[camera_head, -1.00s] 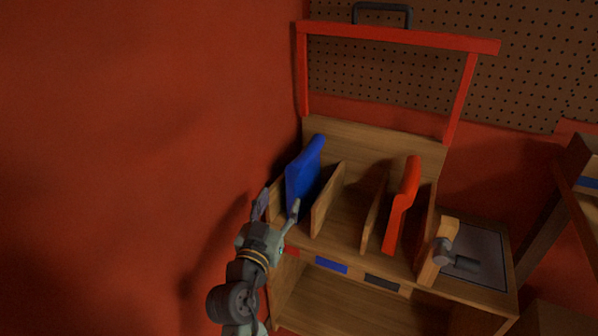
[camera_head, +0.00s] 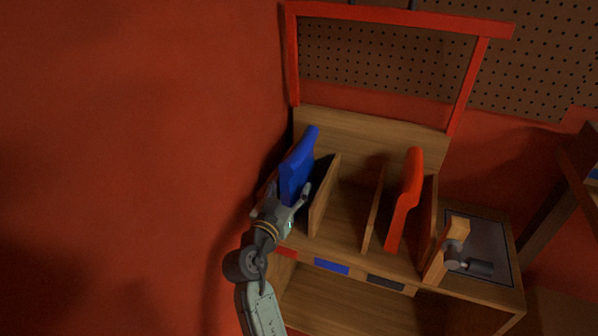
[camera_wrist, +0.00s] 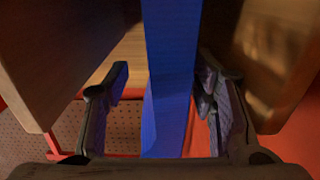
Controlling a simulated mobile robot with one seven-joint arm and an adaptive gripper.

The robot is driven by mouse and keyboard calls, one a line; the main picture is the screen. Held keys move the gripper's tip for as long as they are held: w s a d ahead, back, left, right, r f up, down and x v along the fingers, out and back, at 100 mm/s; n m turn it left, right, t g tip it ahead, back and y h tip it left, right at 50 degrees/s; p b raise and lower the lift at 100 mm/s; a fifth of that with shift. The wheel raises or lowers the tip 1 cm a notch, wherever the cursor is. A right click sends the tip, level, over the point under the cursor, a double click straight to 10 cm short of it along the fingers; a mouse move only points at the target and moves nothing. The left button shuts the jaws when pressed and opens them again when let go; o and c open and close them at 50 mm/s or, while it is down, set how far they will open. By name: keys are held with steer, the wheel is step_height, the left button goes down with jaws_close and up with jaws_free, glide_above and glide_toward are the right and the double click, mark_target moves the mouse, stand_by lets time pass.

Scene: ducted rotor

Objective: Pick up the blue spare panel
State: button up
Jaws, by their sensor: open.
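The blue spare panel (camera_head: 298,168) stands upright, leaning slightly, in the leftmost slot of a wooden rack. My gripper (camera_head: 288,195) is at the near edge of the panel. In the wrist view the panel (camera_wrist: 170,70) runs between the two open fingers of my gripper (camera_wrist: 163,105). A gap shows on the left side, and the right finger is closer to the panel. The lower part of the panel is hidden behind my gripper in the head view.
Wooden dividers (camera_head: 324,197) flank the slot closely. A red panel (camera_head: 404,200) stands in another slot to the right. Red, blue and black labels (camera_head: 331,266) mark the rack's front edge. A clamp-like fixture (camera_head: 446,250) sits at right. A red wall is close on the left.

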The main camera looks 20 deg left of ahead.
mark_target(301, 175)
steer(key=w+p, duration=0.1)
steer(key=w, duration=0.4)
steer(key=shift+w+a, duration=0.1)
steer(key=shift+w, duration=0.1)
jaws_close()
stand_by(0.5)
